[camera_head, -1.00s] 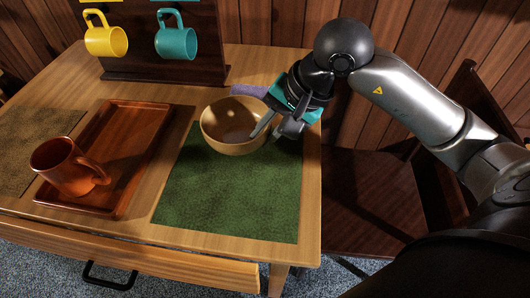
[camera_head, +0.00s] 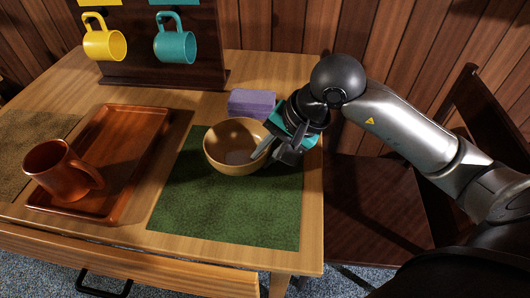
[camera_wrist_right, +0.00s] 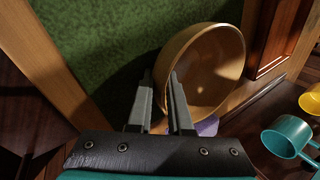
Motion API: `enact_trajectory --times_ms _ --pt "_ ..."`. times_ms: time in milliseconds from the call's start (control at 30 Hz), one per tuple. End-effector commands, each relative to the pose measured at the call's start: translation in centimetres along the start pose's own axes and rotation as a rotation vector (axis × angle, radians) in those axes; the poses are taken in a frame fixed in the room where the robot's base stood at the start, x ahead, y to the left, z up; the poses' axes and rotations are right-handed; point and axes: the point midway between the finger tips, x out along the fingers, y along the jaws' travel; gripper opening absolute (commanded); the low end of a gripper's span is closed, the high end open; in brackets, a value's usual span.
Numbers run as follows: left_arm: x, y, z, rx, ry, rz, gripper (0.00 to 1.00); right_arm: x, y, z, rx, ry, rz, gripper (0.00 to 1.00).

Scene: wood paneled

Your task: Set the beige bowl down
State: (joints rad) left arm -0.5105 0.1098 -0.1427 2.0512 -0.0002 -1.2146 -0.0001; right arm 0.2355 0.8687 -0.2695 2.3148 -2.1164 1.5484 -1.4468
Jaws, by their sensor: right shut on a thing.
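The beige bowl (camera_head: 232,161) is upright over the far part of the green mat (camera_head: 225,212) on the wooden table. I cannot tell for sure whether its base touches the mat. My right gripper (camera_head: 266,147) is shut on the bowl's right rim. In the right wrist view the bowl (camera_wrist_right: 212,70) shows tilted by the camera angle, with its rim at the fingers (camera_wrist_right: 160,100). The green mat (camera_wrist_right: 100,40) lies beyond them. My left gripper is out of view.
A purple block (camera_head: 251,102) lies just behind the bowl. A brown tray (camera_head: 128,150) with an orange-brown mug (camera_head: 62,172) stands at left. A rack (camera_head: 150,75) with a yellow mug (camera_head: 104,42) and a teal mug (camera_head: 175,45) stands at the back. The mat's near part is clear.

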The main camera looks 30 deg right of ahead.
Motion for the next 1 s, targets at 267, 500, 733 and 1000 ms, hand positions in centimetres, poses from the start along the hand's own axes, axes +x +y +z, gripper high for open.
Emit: enact_trajectory --times_ms 267,500,733,1000 --pt "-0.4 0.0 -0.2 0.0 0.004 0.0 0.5 0.1 0.0 0.0 0.0 0.0 0.0 0.3" --pt "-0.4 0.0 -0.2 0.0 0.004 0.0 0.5 0.0 0.0 0.0 0.0 0.0 0.001 0.3" --pt "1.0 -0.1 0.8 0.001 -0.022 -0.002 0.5 -1.8 -0.1 -0.1 -0.001 0.004 0.001 0.3" --pt "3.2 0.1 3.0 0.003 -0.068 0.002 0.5 -7.5 -0.1 -0.1 -0.002 0.005 0.002 0.3"
